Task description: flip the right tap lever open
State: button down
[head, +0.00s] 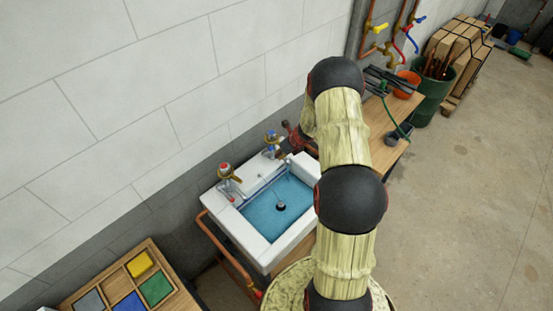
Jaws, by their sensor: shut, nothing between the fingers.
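The white sink (245,230) with a blue basin stands against the wall, left of my arm. The left tap (228,173) has a red top. The right tap (271,138) has a blue top and a lever whose angle is too small to read. My gripper (287,146) shows small and dark just right of the right tap, partly hidden behind my arm. It is shut and empty. I cannot tell whether it touches the lever.
A wooden tray with coloured blocks (128,285) is at the lower left. Copper pipe (228,255) runs down the sink's left side. A wooden bench (378,122), orange bucket (407,83) and green bin (433,88) stand beyond. Floor at right is clear.

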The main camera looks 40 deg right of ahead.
notch_tip(320, 180, up, 6)
jog(key=shift+d+r, duration=0.2)
jog(key=shift+d, duration=0.05)
dwell(0.6)
jog(key=s+a+r+m+b, duration=0.5)
jog(key=s+a+m+b, duration=0.2)
jog(key=s+a+m, duration=0.3)
jog(key=s+a+r+m+h+b, duration=0.1)
jog(key=s+a+r+m+b, duration=0.3)
jog(key=s+a+m+b, duration=0.3)
jog(key=s+a+r+m+b, duration=0.5)
jog(key=s+a+m, duration=0.7)
jog(key=m, duration=0.6)
jog(key=s+b, duration=0.1)
jog(key=b, duration=0.1)
jog(key=shift+s+a+r+m+h+b, duration=0.3)
jog(key=shift+s+a+m+b, duration=0.05)
jog(key=shift+s+a+m, duration=0.05)
